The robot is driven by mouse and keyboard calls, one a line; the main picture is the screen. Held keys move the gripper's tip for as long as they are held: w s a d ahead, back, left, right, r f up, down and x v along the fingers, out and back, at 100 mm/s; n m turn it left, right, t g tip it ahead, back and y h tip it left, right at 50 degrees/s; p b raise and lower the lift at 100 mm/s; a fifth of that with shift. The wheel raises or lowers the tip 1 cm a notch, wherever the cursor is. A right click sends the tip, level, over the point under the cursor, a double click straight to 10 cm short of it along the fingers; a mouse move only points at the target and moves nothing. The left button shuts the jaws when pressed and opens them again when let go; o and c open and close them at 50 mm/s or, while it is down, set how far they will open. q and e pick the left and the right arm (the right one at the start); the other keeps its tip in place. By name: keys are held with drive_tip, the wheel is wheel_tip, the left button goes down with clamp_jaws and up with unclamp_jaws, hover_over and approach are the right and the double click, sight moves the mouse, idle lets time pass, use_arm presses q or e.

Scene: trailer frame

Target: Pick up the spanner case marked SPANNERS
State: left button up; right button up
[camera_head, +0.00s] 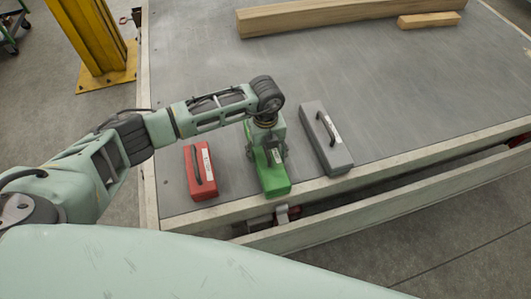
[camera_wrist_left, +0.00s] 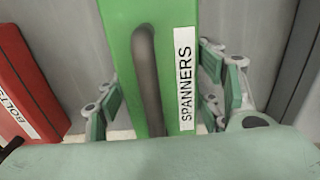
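The green case (camera_head: 274,180) stands on the grey trailer bed near its front edge. It also fills the middle of the left wrist view (camera_wrist_left: 122,40), with a dark handle and a white label reading SPANNERS. My left gripper (camera_head: 266,152) is over the case from above. In the wrist view its fingers (camera_wrist_left: 160,95) lie on both sides of the case, with the handle between them. The fingers look very close to the case sides, but I cannot tell whether they press on them. The case appears to rest on the bed. My right gripper is not in view.
A red case (camera_head: 201,178), labelled BOLTS in the wrist view (camera_wrist_left: 25,85), stands to the left. A grey case (camera_head: 327,145) stands to the right. Wooden beams (camera_head: 340,15) lie at the back. A yellow post (camera_head: 88,38) stands beyond the bed's left edge.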

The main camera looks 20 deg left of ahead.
use_arm(q)
drive_tip(key=c, duration=0.9)
drive_tip(key=shift+c, duration=0.9)
drive_tip(key=shift+r, duration=0.15)
